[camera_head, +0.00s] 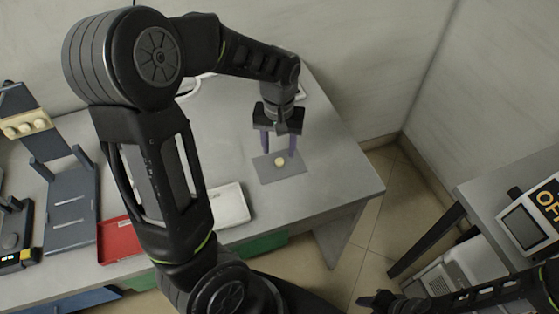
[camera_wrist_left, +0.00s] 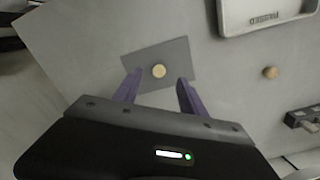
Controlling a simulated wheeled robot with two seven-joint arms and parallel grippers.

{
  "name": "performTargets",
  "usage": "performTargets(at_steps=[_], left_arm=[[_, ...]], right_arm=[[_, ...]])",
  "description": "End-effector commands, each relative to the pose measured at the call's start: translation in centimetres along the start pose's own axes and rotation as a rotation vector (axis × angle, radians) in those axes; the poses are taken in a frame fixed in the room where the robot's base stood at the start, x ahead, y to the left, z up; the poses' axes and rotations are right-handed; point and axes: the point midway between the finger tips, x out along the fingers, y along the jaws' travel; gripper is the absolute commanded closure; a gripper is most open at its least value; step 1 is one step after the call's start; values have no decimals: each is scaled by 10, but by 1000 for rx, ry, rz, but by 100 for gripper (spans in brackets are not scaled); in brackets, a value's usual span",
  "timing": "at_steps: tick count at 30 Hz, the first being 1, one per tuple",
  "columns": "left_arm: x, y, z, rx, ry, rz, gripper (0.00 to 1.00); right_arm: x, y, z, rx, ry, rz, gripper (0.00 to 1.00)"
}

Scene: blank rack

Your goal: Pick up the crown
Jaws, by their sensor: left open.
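The crown, a small round cream-yellow piece (camera_head: 280,161), lies on a grey square mat (camera_head: 268,177) near the table's right side. In the left wrist view, the crown (camera_wrist_left: 158,71) sits on the grey mat (camera_wrist_left: 178,50), between and slightly beyond the fingertips. My left gripper (camera_head: 279,151), with purple fingers, points down over the mat; its fingers (camera_wrist_left: 159,82) are open, one on each side of the crown, with nothing between them touching it. What seems to be my right gripper (camera_head: 375,300) is dark at the bottom right, far from the table; its jaws are unclear.
A white tray (camera_head: 232,208) and a red tray (camera_head: 118,240) lie along the front. A blue-grey rack (camera_head: 70,205) with cream pieces stands left. The left wrist view shows another tan round piece (camera_wrist_left: 270,72) near a pale tray (camera_wrist_left: 236,30). A second table (camera_head: 490,190) stands right.

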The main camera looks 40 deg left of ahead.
Motion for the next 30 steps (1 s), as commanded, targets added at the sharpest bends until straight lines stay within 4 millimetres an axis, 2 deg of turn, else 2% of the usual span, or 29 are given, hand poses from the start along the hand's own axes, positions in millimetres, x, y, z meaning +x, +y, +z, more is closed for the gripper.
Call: performTargets(at_steps=[8,15,18,30], left_arm=[[8,0,0,0,-2,-1,51],[43,0,1,-1,-4,-2,51],[51,0,1,-1,-2,-1,51],[52,1,0,0,1,1,51]], right_arm=[[-2,-1,0,0,-1,0,60],[-7,-2,1,2,-2,2,60],[-7,-2,1,2,-2,3,60],[-7,-2,1,2,-3,3,60]])
